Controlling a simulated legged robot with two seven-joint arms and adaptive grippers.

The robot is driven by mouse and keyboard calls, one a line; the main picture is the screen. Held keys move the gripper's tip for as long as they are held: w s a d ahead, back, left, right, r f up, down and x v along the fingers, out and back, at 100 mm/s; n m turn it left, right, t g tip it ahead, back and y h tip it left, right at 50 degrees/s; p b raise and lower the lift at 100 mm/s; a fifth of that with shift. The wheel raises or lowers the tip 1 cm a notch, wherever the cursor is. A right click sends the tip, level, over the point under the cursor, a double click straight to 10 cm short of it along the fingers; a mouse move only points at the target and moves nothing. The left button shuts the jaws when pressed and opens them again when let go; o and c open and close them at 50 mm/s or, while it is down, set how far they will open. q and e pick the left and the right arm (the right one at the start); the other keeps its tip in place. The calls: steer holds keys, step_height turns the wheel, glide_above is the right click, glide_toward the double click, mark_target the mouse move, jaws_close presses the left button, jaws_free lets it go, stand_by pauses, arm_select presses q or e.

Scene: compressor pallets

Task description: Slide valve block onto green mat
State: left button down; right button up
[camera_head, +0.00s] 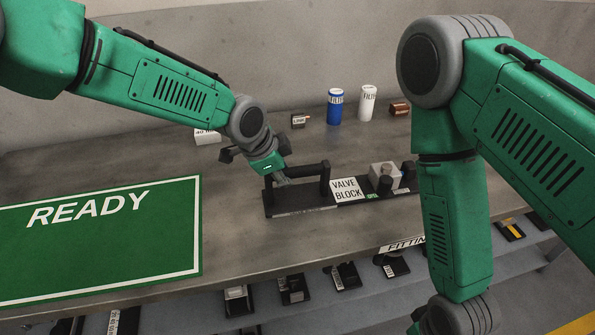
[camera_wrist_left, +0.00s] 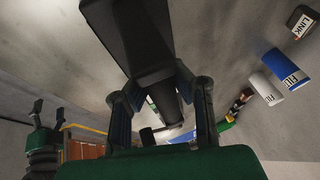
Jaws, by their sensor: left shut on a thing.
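The valve block (camera_head: 345,188) stands on the grey table in the head view, right of the green mat (camera_head: 110,240). It has a dark base plate, a black bar handle at its left end, a white label and a grey block at its right end. My left gripper (camera_head: 277,178) is at the left end of the handle. In the left wrist view its two fingers (camera_wrist_left: 165,108) lie on either side of the dark handle bar (camera_wrist_left: 160,85), shut on it. The mat reads READY and is bare. My right arm hangs at the right; its gripper is out of view.
Behind the block stand a blue can (camera_head: 335,107), a white can (camera_head: 367,103), a copper-coloured part (camera_head: 399,108) and a small LINK part (camera_head: 299,120). A white box (camera_head: 207,137) is behind my left wrist. A lower shelf with several dark parts runs below the table's front edge.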

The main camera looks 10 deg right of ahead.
arm_select(q)
steer(key=shift+a, duration=0.15)
steer(key=a+p, duration=0.2)
steer(key=a, duration=0.4)
steer(key=shift+a+r+p, duration=0.1)
steer(key=shift+a+p, duration=0.2)
steer(key=shift+a, duration=0.05)
steer(key=a+p, duration=0.3)
steer(key=a, duration=0.7)
steer(key=shift+a+p, duration=0.3)
steer(key=shift+a, duration=0.1)
steer(key=a+p, duration=0.1)
steer(key=a, duration=0.5)
steer(key=shift+a+f+p, duration=0.2)
steer(key=shift+a+p, duration=0.15)
steer(key=shift+s+a+f, duration=0.1)
steer(key=shift+a, duration=0.75)
steer(key=c, duration=1.4)
jaws_free()
steer(key=shift+o, duration=0.2)
steer(key=shift+a, duration=0.1)
